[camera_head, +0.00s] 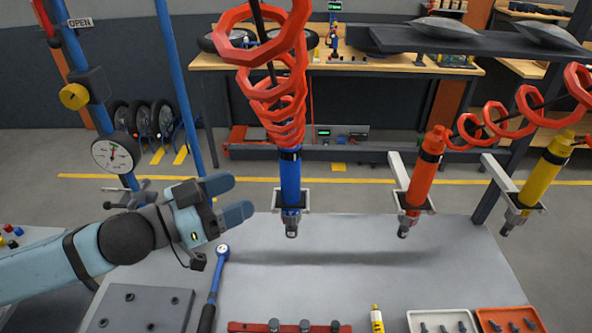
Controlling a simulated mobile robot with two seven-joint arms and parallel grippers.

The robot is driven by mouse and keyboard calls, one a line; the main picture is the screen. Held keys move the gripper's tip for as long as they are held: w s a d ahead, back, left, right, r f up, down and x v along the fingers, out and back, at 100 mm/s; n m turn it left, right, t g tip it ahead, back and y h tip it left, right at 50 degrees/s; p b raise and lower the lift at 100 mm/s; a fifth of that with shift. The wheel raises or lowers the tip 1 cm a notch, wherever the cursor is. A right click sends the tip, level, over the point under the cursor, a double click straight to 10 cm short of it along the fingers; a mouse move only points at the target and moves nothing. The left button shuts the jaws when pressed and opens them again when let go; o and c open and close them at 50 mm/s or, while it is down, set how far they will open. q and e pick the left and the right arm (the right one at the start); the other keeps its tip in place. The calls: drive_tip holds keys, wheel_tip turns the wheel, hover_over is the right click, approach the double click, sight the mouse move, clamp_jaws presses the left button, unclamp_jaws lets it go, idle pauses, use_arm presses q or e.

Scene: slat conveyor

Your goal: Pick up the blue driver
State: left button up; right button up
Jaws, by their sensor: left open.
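The blue driver (290,182) hangs upright in a bracket below a coiled red hose, over the grey table. Its dark tip points down and is clear of the tabletop. My left gripper (236,198) comes in from the left, with its two fingers spread and pointing right towards the blue driver. The fingers are a short way to the left of the driver and do not appear to touch it; nothing shows between them. My right gripper is out of view.
An orange driver (424,172) and a yellow driver (543,180) hang in brackets to the right. A blue-headed wrench (216,280) lies on the table (330,275) below my left gripper. A white tray (443,322) and an orange tray (510,320) hold small bits.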

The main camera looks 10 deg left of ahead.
sight(282, 174)
use_arm(q)
drive_tip(key=p+x, duration=0.1)
drive_tip(key=x, duration=0.2)
drive_tip(key=p+x, duration=0.1)
drive_tip(key=x, duration=0.3)
drive_tip(key=shift+w+d+r, duration=0.1)
drive_tip(key=shift+d+r, duration=0.05)
drive_tip(key=shift+r, duration=0.05)
drive_tip(key=shift+w+d+p, duration=0.3)
drive_tip(key=shift+w+d, duration=0.25)
drive_tip(key=shift+w, duration=0.05)
drive_tip(key=p+x, duration=0.1)
drive_tip(key=x, duration=0.2)
drive_tip(key=shift+w+d+f+p, duration=0.1)
drive_tip(key=shift+w+f+p, duration=0.15)
drive_tip(key=shift+w+p, duration=0.15)
drive_tip(key=shift+w+d+f, duration=0.15)
drive_tip(key=shift+w+d, duration=0.1)
drive_tip(key=shift+d, duration=0.05)
drive_tip(key=shift+s, duration=0.1)
